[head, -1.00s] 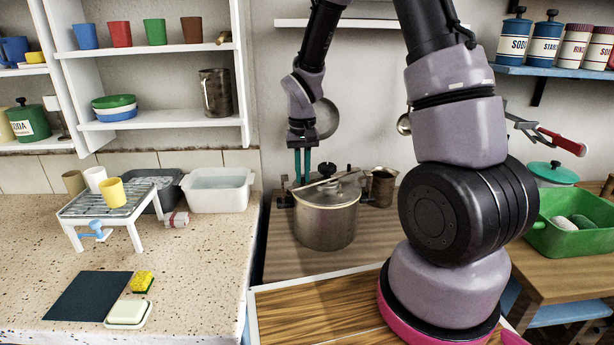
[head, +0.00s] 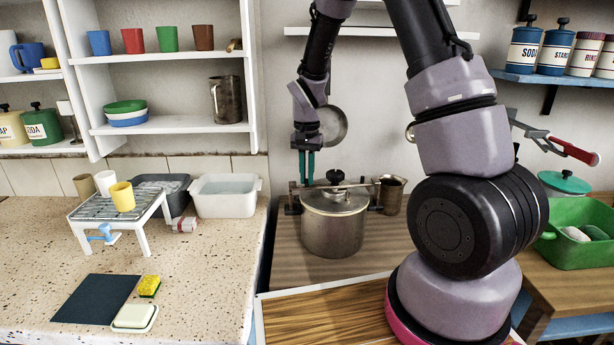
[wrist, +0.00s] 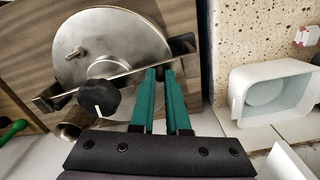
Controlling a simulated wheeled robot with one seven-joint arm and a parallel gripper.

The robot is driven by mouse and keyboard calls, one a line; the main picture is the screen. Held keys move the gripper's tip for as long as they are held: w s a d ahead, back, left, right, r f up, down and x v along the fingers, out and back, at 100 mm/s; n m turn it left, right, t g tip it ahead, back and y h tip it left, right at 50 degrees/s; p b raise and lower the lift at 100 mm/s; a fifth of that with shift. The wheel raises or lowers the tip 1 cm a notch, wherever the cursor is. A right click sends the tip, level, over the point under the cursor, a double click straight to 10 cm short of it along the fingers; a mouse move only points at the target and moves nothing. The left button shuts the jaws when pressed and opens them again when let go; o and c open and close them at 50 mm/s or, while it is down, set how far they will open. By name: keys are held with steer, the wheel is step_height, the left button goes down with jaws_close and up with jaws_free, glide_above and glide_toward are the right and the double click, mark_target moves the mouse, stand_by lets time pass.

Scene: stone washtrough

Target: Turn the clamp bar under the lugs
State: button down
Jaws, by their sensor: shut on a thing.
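A steel pot (head: 332,232) with a round lid (wrist: 120,40) and a black knob (wrist: 100,98) stands on the wooden worktop. The thin clamp bar (head: 352,185) lies across the lid, running nearly left to right past the knob. Dark lugs stand at the pot's sides, the left one (head: 291,204) and the right one (head: 378,193). They also show in the wrist view at either side of the lid. My gripper (head: 307,182), with teal fingers, is shut on the bar near its left end. Whether the bar ends sit under the lugs I cannot tell.
A brown metal jug (head: 391,194) stands close behind the pot's right side. A white basin (head: 226,196) and a wire rack on legs (head: 118,205) are on the speckled counter to the left. A pan hangs on the wall behind my gripper.

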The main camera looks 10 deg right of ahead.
steer(key=c, duration=0.9)
jaws_free()
step_height(320, 180, up, 11)
steer(key=s+d+r+t+y, duration=0.1)
steer(key=s+d+r+t, duration=0.3)
steer(key=s+r, duration=0.7)
steer(key=s+d+r+n+t+y, duration=0.1)
steer(key=s+d+r+t, duration=0.2)
steer(key=s+r, duration=0.4)
steer(key=s, duration=0.4)
steer(key=shift+d+r+n, duration=0.15)
steer(key=shift+d+n, duration=0.1)
steer(key=shift+n, duration=0.05)
